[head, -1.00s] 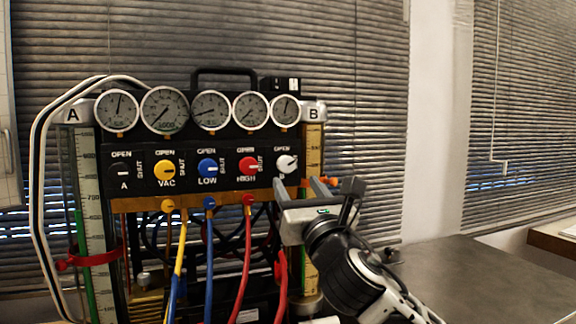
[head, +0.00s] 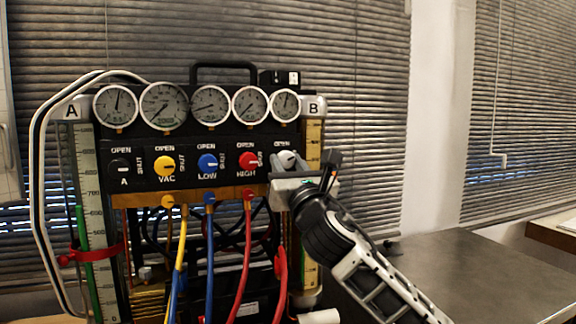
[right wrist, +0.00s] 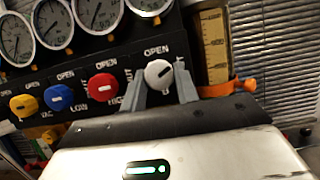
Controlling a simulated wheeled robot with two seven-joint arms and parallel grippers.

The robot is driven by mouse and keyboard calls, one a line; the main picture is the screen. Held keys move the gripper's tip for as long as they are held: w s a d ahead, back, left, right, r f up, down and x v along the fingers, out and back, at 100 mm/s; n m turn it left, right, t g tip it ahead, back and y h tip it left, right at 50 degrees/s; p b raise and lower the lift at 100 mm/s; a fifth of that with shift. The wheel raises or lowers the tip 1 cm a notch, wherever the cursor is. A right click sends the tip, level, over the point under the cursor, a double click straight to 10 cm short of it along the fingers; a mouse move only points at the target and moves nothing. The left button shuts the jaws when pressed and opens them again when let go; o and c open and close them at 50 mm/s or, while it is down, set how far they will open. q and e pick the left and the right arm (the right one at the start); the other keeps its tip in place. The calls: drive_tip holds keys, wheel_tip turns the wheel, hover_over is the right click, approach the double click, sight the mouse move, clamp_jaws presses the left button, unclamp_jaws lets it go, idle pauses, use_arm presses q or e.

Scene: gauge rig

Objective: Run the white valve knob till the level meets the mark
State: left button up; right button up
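The white valve knob (head: 287,158) is the rightmost on the black panel, under an OPEN label; my right gripper partly hides it in the head view. In the right wrist view the white knob (right wrist: 157,74) sits between the two fingers, its dark pointer slanting up to the right. My right gripper (head: 288,166) has one finger on each side of the knob; I cannot tell whether they touch it. Scaled tube B (head: 313,135) stands right of the panel. Its orange marker (right wrist: 228,87) shows in the wrist view. My gripper hides part of this tube, and its level is unclear. My left gripper is out of view.
Red (head: 247,161), blue (head: 208,163), yellow (head: 164,166) and black knobs sit left of the white one, below several gauges (head: 164,106). Colored hoses hang below. Tube A (head: 88,170) has a red clamp (head: 88,255). The grey counter (head: 470,270) at right looks clear.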

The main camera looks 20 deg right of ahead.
drive_tip(key=m+h, duration=0.1)
drive_tip(key=m+h+p, duration=0.1)
drive_tip(key=m, duration=0.1)
drive_tip(key=m+h, duration=0.1)
drive_tip(key=m, duration=0.1)
drive_tip(key=shift+a+r+p, duration=0.1)
drive_tip(key=shift+a+p, duration=0.15)
drive_tip(key=shift+p, duration=0.05)
drive_tip(key=shift+m+g+h, duration=0.3)
drive_tip(key=shift+m+h, duration=0.1)
drive_tip(key=shift+m, duration=1)
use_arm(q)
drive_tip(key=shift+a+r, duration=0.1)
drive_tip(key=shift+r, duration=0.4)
use_arm(e)
drive_tip(key=o, duration=1)
drive_tip(key=shift+c, duration=0.2)
use_arm(q)
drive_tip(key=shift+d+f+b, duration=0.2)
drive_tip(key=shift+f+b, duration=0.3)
drive_tip(key=shift+b, duration=0.6)
use_arm(e)
drive_tip(key=v, duration=1.6)
drive_tip(key=shift+a, duration=0.15)
